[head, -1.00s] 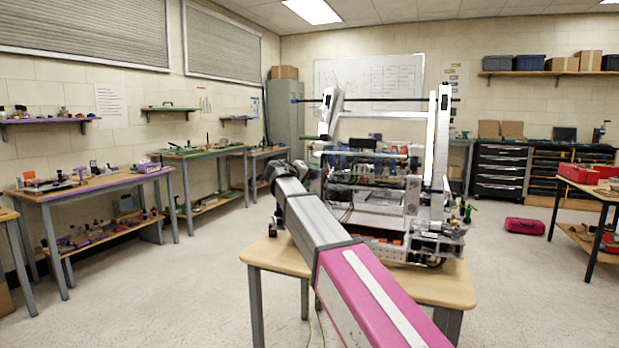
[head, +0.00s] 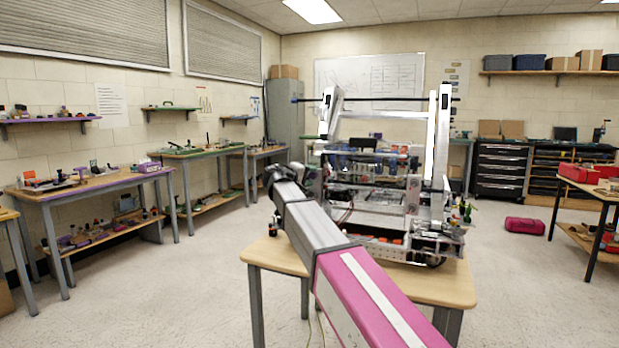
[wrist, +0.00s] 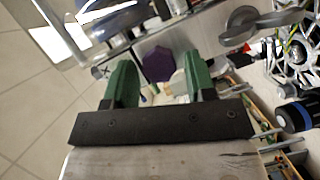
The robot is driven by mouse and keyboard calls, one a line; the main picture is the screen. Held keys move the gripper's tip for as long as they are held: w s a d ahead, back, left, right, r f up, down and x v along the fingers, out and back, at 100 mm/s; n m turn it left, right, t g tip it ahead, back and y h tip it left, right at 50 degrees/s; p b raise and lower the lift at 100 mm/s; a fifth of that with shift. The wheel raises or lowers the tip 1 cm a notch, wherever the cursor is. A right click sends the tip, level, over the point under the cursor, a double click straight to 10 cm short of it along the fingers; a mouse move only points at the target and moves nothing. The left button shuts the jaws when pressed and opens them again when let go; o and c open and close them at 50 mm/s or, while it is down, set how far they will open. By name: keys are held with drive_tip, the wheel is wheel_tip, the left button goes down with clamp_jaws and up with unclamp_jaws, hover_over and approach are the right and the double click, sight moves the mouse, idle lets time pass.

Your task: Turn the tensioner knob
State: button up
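A dark purple, many-sided knob (wrist: 158,65), which looks like the tensioner knob, shows in the wrist view. It lies ahead of my gripper (wrist: 158,61), in line with the gap between the two green fingers. The fingers stand apart, one on each side of the knob in the picture. I cannot tell whether the knob is between the fingertips or still beyond them; no contact shows. In the head view my arm reaches to the left side of the roller intake machine (head: 413,195). The knob cannot be made out there, and the fingers are not clear.
The machine stands on a wooden-topped table (head: 455,287). In the wrist view, grey round parts (wrist: 280,18) and a dark cylinder with a blue band (wrist: 296,116) lie to the right. Open floor (head: 190,290) lies left of the table.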

drive_tip(key=shift+o, duration=0.2)
drive_tip(key=shift+s, duration=0.1)
drive_tip(key=v, duration=1)
drive_tip(key=shift+s+a, duration=0.25)
